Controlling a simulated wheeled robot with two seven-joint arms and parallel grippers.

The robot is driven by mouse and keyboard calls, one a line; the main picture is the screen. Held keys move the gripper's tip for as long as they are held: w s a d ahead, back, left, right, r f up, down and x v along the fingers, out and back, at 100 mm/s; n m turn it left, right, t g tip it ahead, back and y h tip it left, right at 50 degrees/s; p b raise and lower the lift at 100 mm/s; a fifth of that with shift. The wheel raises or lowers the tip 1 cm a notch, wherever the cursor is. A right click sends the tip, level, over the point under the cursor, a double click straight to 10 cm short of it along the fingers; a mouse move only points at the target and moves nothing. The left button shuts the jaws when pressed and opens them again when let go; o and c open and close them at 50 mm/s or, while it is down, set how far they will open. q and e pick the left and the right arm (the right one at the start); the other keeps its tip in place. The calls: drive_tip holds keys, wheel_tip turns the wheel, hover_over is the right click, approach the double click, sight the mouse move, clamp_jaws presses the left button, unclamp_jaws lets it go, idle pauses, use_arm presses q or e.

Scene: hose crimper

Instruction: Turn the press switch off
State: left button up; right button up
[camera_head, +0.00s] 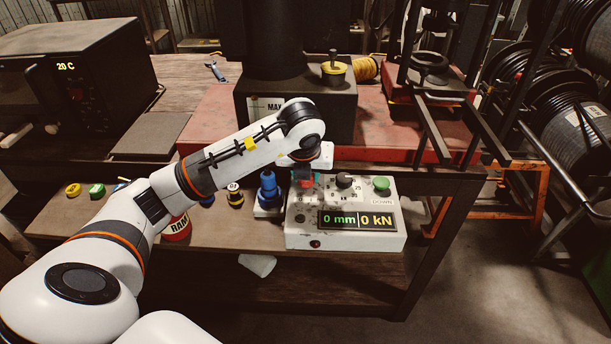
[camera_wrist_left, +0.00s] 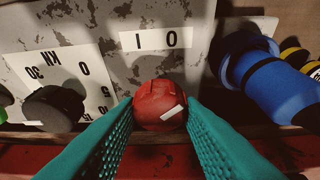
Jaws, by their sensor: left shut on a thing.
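The press control box (camera_head: 392,232) stands on the bench, its display (camera_head: 357,220) lit with "0 mm" and "0 kN". My left gripper (camera_head: 304,176) reaches down over the box's back left corner. In the left wrist view its teal fingers (camera_wrist_left: 158,106) are shut on a red knob (camera_wrist_left: 160,92), one on each side. The knob bears a white mark, lying toward the right finger and the picture's bottom. A white label (camera_wrist_left: 157,40) with "I" and "O" is beside the knob. In the head view my arm and gripper largely hide the knob. My right gripper is not in view.
The box also has a black dial (camera_head: 344,180) and a green button (camera_head: 381,184) near "DOWN". A blue-topped fitting (camera_head: 268,186) stands close at left, also in the wrist view (camera_wrist_left: 275,85). The red press base (camera_head: 215,125) lies behind.

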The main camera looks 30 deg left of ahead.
use_arm(q)
drive_tip(key=shift+n, duration=0.5)
drive_tip(key=o, duration=1)
drive_tip(key=shift+r, duration=0.1)
drive_tip(key=shift+d+r, duration=0.1)
drive_tip(key=shift+r, duration=0.2)
drive_tip(key=b+v, duration=0.1)
drive_tip(key=v, duration=0.4)
drive_tip(key=p+v, duration=0.1)
drive_tip(key=v, duration=0.5)
drive_tip(key=shift+d+p, duration=0.15)
drive_tip(key=shift+p, duration=0.25)
